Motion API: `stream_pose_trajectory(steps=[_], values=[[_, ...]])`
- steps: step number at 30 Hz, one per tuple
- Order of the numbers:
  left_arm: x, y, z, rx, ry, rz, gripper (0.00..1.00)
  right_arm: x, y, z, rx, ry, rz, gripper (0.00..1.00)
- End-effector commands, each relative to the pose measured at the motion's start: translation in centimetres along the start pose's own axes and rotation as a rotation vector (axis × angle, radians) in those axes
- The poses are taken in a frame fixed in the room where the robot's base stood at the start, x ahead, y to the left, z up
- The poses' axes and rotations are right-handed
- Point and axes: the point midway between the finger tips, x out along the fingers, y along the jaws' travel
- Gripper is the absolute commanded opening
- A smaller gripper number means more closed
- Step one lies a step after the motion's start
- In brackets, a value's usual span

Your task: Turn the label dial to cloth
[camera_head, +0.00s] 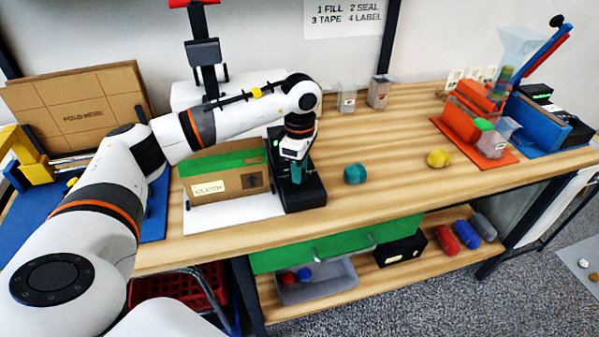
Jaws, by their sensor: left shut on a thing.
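My left gripper (295,174) points down over the black label unit (303,195) on the workbench. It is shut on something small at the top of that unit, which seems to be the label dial. The fingers hide most of the dial, so its pointer and setting cannot be read. A cardboard box (245,184) with green tape on top stands on a white board just left of the unit. A label reading CLOTH (209,188) is on its front. My right gripper is not in view.
Two clear containers (378,92) stand at the back. An orange bin (462,122) is at the far right. The bench's middle right is mostly clear.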

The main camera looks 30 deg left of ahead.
Motion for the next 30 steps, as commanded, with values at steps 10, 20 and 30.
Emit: stream_pose_trajectory(steps=[10,20,30], values=[[0.1,-0.1,0.0,0.328,0.001,-0.006,0.08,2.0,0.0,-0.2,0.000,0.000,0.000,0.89],[0.0,-0.1,0.0,0.610,0.001,-0.005,0.08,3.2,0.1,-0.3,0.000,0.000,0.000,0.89],[-0.1,-0.1,0.0,0.789,0.000,-0.005,0.08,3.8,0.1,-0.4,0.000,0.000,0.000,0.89]])
